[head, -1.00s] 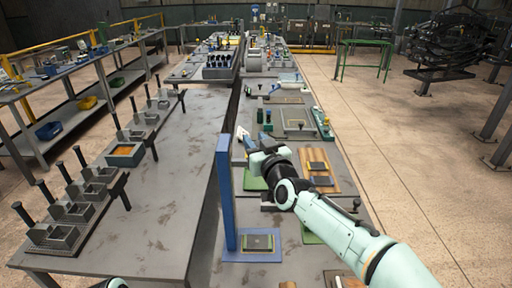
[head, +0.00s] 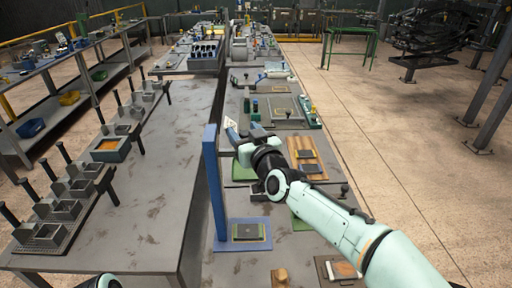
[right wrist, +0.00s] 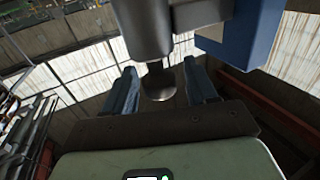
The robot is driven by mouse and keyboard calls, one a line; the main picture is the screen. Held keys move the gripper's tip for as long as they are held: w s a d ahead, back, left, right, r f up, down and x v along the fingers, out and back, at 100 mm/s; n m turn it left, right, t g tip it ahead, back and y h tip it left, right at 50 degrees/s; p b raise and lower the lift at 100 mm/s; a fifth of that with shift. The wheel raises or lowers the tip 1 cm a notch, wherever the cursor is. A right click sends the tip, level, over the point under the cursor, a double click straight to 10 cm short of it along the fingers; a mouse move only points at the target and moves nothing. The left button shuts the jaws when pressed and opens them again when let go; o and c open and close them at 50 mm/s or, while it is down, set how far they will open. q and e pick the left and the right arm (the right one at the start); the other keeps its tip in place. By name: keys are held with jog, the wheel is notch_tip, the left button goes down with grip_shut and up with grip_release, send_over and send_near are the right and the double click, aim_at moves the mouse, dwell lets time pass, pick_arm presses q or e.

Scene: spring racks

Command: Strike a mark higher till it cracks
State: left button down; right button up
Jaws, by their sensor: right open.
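A tall blue post (head: 213,185) stands upright on a blue base (head: 229,246) that bears a small dark grey plate (head: 246,232), on the near part of the right-hand bench. My right gripper (head: 231,126) is beyond and just right of the post's top in the head view. In the right wrist view its two blue fingers (right wrist: 160,72) are apart. A rounded grey metal piece (right wrist: 157,88) shows between them; I cannot tell whether they touch it. A blue block (right wrist: 242,32) is close at upper right there. No mark or crack can be made out. My left gripper is out of view.
The left bench (head: 155,190) carries a row of grey boxes (head: 62,210) with black handles. Wooden boards (head: 307,158) and a grey panel (head: 284,109) lie on the right bench. A tan knob (head: 281,276) is near the bottom.

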jog(key=v, duration=1.2)
jog(key=shift+b, duration=0.4)
jog(key=shift+d+f, duration=0.1)
